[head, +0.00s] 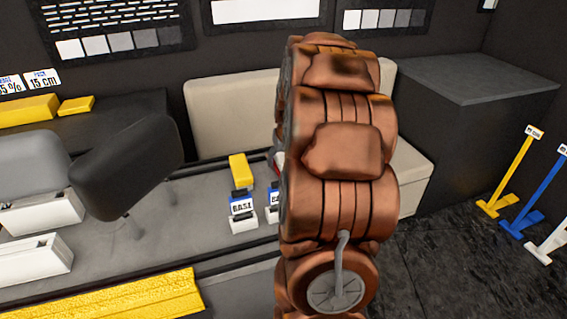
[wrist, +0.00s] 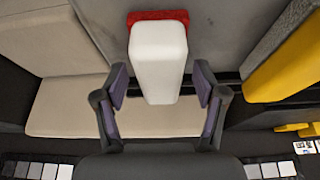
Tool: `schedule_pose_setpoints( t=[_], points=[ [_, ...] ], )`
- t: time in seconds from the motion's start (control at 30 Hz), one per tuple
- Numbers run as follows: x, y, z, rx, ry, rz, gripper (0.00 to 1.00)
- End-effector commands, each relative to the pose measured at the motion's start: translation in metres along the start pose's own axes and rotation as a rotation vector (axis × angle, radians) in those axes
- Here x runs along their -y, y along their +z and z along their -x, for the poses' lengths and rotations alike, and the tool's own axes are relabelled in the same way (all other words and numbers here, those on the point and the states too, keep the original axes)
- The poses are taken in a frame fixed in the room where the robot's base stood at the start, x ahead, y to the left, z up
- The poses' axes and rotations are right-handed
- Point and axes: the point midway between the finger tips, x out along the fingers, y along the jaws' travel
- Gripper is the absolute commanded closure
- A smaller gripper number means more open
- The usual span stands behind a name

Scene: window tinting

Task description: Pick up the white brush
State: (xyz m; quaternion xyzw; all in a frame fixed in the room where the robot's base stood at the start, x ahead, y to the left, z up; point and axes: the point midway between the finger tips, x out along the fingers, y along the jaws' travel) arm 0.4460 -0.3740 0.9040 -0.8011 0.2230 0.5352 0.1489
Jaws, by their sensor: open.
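A white block-shaped piece with a red edge, which looks like the white brush (wrist: 158,55), is in the wrist view. It lies in line with the space between the two fingers of my gripper (wrist: 160,82). The gripper is open, with a gap on either side of the white piece, and I see no finger touching it. How deep it sits between the fingers is hard to tell. In the head view my arm hides the gripper and most of this piece; only a sliver of red and white (head: 277,163) shows at the arm's left edge.
A yellow block (head: 239,168) stands by a white holder (head: 242,222) labelled BASE, close to the left. A dark grey padded piece (head: 125,168) is farther left. A beige seat (head: 232,110) is behind. Yellow, blue and white stands (head: 508,185) are on the floor at right.

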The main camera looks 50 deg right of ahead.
Motion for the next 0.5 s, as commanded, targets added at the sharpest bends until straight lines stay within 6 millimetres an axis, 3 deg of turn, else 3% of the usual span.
schedule_pose_setpoints(
  t=[0.5],
  points=[
    [0.0, 0.0018, -0.0042, 0.0, 0.0, 0.0, 0.29]
  ],
)
